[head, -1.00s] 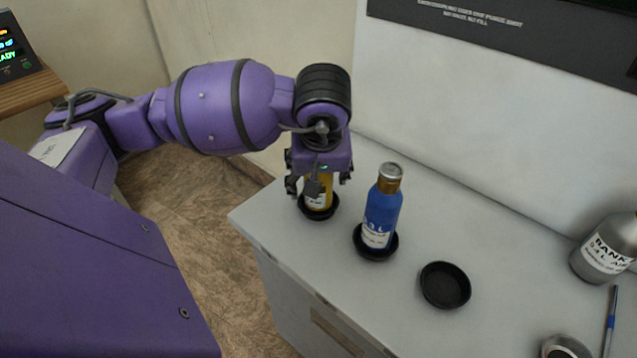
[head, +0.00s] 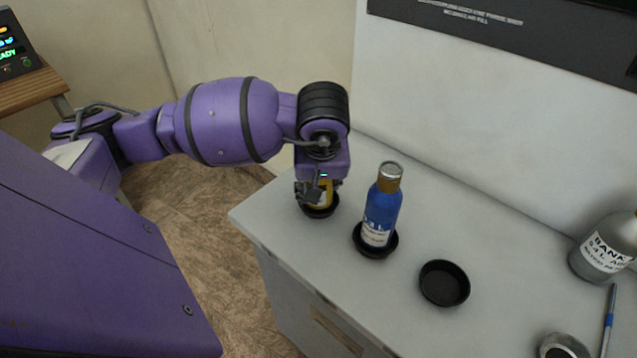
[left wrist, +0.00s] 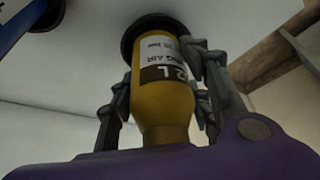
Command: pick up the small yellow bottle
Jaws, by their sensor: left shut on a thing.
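The small yellow bottle (head: 322,193) is upright at its black round dish (head: 320,211), at the left end of the counter. My left gripper (head: 319,194) points down over it and is shut on it. In the left wrist view the yellow bottle (left wrist: 163,103) is between the two fingers (left wrist: 160,100), with a white and dark label and the black dish (left wrist: 143,30) at its far end. I cannot tell whether the bottle still touches the dish. My right gripper is not in view.
A blue bottle (head: 382,208) stands in a black dish (head: 376,241) close to the right. An empty black dish (head: 444,284) is further right. A grey bottle (head: 606,248) and a blue pen (head: 609,315) are at the far right. A wall rises behind the counter (head: 330,250).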

